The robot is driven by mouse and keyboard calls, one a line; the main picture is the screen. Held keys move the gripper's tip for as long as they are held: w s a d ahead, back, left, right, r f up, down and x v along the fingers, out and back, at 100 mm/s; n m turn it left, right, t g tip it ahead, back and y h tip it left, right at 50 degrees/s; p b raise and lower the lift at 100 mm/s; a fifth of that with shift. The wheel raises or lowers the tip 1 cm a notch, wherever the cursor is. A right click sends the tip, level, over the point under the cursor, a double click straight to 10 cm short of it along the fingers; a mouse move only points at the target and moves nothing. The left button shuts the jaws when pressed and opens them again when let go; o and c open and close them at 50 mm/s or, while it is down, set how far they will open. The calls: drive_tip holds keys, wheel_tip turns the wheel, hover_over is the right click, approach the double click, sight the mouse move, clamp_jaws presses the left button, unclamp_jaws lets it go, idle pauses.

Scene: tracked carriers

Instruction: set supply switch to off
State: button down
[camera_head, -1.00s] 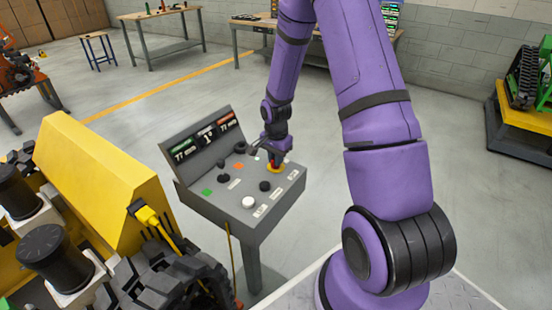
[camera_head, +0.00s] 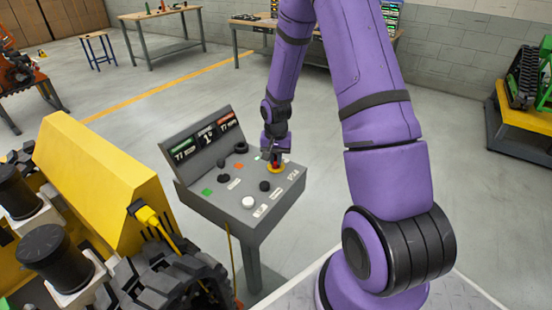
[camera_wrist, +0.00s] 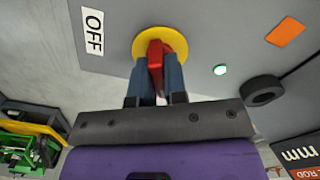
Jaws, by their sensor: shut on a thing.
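The supply switch has a red handle (camera_wrist: 156,57) on a round yellow plate (camera_wrist: 178,45), set in the sloping grey control panel (camera_head: 215,205). My gripper (camera_wrist: 160,72) is shut on the red handle, with one dark finger on each side of it. A white label reading OFF (camera_wrist: 93,25) lies to the left of the yellow plate in the wrist view. In the head view, the red handle and yellow plate (camera_head: 276,170) show just below my gripper (camera_head: 273,158). The fingers partly hide the handle, so its exact setting is hard to tell.
The panel also carries a white button (camera_head: 248,202), a green button (camera_head: 207,191), black knobs and an orange square (camera_wrist: 285,32). A yellow tracked carrier (camera_head: 105,165) stands close at the left. Open floor lies behind the panel.

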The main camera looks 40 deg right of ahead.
sight(276, 157)
drive_tip(key=n, duration=0.6)
drive_tip(key=shift+n, duration=0.3)
drive_tip(key=n, duration=0.5)
drive_tip(key=shift+n, duration=0.3)
drive_tip(key=c, duration=1.2)
unclamp_jaws()
drive_tip(key=shift+o, duration=0.2)
drive_tip(key=shift+r, duration=0.15)
wheel_tip(276, 157, up, 11)
drive_tip(key=shift+f, duration=0.2)
